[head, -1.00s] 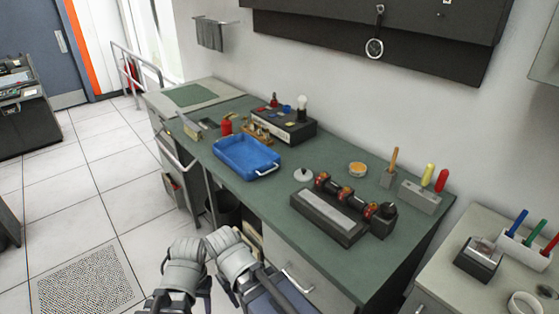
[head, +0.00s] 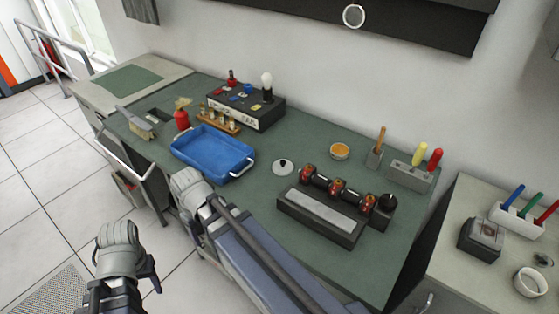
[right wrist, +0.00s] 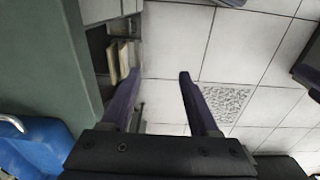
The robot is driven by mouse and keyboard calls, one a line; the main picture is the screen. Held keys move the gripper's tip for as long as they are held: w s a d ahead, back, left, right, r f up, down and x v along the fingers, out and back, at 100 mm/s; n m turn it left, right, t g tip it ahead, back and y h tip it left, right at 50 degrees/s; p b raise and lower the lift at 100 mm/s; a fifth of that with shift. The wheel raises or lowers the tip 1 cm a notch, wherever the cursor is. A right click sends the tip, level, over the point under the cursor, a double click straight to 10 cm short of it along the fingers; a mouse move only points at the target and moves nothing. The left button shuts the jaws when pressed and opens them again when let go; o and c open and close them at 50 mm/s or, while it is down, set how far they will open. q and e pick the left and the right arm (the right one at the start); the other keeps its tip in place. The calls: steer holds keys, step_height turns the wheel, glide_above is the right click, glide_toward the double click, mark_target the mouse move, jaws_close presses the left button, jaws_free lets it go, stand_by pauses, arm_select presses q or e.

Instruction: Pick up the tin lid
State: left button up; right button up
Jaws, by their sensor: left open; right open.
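The tin lid (head: 283,167), a small round pale grey disc with a darker knob, lies on the green bench top (head: 262,205), between the blue tray and the black device with red-banded cylinders. My left gripper (head: 125,268) is open, low over the floor at the left of the bench. My right gripper (head: 192,200) is at the bench's front edge, near the blue tray and left of the lid, not touching it. The right wrist view shows its two fingers (right wrist: 160,78) apart and empty above the floor. The lid is not in that view.
The blue tray (head: 177,150) stands left of the lid. The black device (head: 320,217) stands close to its right. A small orange-filled dish (head: 340,151) and tool holders (head: 409,175) are behind. Bare bench surrounds the lid.

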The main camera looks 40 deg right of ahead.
steer(key=w+d+r+p, duration=0.1)
steer(key=w+d, duration=0.1)
steer(key=d, duration=0.4)
steer(key=w+d+r+m+t+p, duration=0.1)
steer(key=w+d+r, duration=0.1)
steer(key=d, duration=0.4)
steer(key=w+d+r+t+p, duration=0.1)
steer(key=w+d+r+p, duration=0.1)
steer(key=d, duration=0.4)
steer(key=shift+w+d+r+m+y, duration=0.25)
steer(key=shift+d+m+y, duration=0.05)
steer(key=shift+d+m, duration=0.1)
arm_select(q)
step_height(320, 180, up, 8)
steer(key=f+p, duration=0.1)
steer(key=p, duration=0.1)
arm_select(e)
steer(key=m+t, duration=0.1)
steer(key=t, duration=0.1)
glide_toward(284, 163)
steer(key=w+f, duration=0.1)
steer(key=shift+h, duration=0.4)
steer(key=b+x, duration=0.4)
steer(key=x, duration=0.1)
steer(key=b+x, duration=0.3)
steer(key=shift+s+a, duration=0.15)
steer(key=shift+a, duration=0.1)
arm_select(q)
step_height(284, 163, down, 7)
